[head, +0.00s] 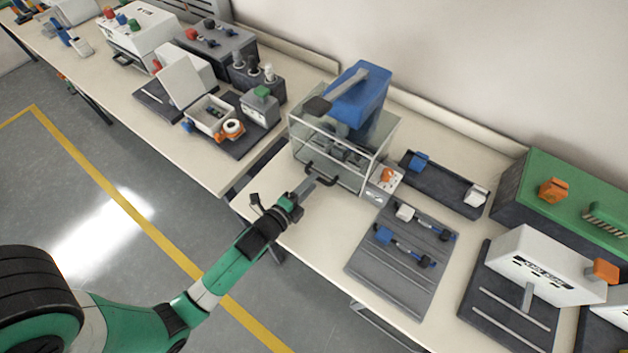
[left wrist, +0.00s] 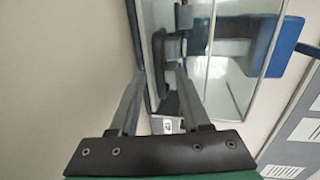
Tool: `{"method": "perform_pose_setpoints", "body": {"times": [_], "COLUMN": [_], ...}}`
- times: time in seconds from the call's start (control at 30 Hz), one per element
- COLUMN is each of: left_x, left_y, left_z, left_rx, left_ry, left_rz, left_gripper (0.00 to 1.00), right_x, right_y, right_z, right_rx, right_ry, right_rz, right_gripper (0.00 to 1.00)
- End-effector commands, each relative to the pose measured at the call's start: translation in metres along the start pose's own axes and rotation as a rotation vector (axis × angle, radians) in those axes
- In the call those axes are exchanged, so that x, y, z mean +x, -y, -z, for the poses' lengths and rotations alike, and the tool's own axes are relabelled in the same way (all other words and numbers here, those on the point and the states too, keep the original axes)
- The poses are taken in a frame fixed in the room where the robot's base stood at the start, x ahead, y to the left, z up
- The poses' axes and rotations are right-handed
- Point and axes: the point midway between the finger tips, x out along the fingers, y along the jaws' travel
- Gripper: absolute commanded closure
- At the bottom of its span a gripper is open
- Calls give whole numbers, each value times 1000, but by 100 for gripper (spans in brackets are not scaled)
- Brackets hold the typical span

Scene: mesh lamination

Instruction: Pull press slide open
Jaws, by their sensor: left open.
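The press (head: 358,95) is a blue machine with a clear, metal-framed enclosure, standing on the bench in the middle of the head view. A black slide handle (head: 321,176) sticks out low on its front. My left gripper (head: 306,188) is open just in front of this handle, reaching in from the left. In the left wrist view the two grey fingers (left wrist: 161,74) stand apart, with the dark handle (left wrist: 160,58) showing between their tips. I cannot tell whether they touch it. The clear panels and blue body also show there. My right gripper is not in view.
A small white control box with an orange knob (head: 386,178) stands right of the press. A grey mat (head: 392,285) with blue and white tools lies in front. A dark tray (head: 445,183) lies behind it. The bench front left of the mat is clear.

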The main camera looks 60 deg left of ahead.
Motion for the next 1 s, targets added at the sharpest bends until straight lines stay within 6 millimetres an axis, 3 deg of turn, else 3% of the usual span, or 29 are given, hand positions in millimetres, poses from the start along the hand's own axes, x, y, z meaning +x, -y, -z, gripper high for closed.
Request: {"method": "perform_pose_setpoints", "body": {"times": [0.13, 0.43, 0.7, 1.0], "left_x": [18, 22, 22, 22], "left_y": [-1, 0, 0, 0], "left_z": [0, 0, 0, 0], "left_rx": [-1, 0, 0, 0], "left_ry": [1, 0, 0, 0], "left_rz": [1, -1, -1, -1], "left_gripper": [53, 53, 100, 100], "right_x": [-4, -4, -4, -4], "right_y": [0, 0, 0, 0], "right_z": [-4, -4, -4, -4], "right_rx": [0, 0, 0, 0], "right_ry": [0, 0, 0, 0], "right_rz": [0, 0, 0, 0], "right_gripper": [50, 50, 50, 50]}}
